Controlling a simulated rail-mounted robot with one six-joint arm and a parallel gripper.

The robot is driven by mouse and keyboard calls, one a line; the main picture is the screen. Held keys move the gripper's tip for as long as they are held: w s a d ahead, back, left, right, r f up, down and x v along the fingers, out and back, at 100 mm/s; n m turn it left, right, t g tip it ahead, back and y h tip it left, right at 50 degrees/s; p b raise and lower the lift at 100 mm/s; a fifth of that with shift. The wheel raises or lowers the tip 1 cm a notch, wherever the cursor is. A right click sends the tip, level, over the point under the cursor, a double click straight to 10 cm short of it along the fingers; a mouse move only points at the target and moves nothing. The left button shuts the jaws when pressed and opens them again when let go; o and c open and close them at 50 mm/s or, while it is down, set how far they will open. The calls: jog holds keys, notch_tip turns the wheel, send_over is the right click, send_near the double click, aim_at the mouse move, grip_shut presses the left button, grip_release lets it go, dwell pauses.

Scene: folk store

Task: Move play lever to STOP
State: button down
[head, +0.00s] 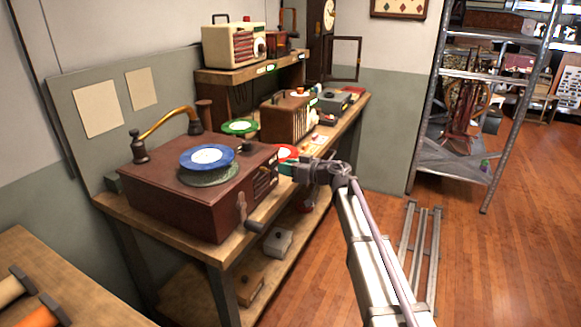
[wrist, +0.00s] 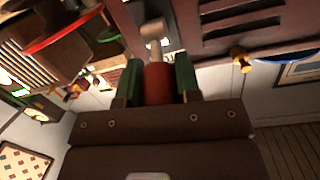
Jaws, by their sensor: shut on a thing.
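The record player (head: 165,205) is a brown wooden box on the bench, with a blue record (head: 207,157) on its turntable. My gripper (head: 290,169) is at the far right end of the player's front face. In the wrist view my gripper (wrist: 159,80) has its green fingers on both sides of a red handle, shut on it. This appears to be the play lever (wrist: 158,86). A pale shaft (wrist: 153,32) runs from it towards a slot plate on the brown face. The STOP marking is not readable in either view.
A crank (head: 248,215) sticks out of the player's front. A brass horn arm (head: 168,122) rises behind the record. A wooden radio (head: 288,118) and a green record (head: 240,127) stand further along the bench. Open floor lies right of the bench.

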jog(key=c, duration=0.8)
grip_release()
jog(key=p+v, duration=0.1)
jog(key=v, duration=0.9)
jog(key=shift+s+d, duration=0.15)
jog(key=shift+d, duration=0.2)
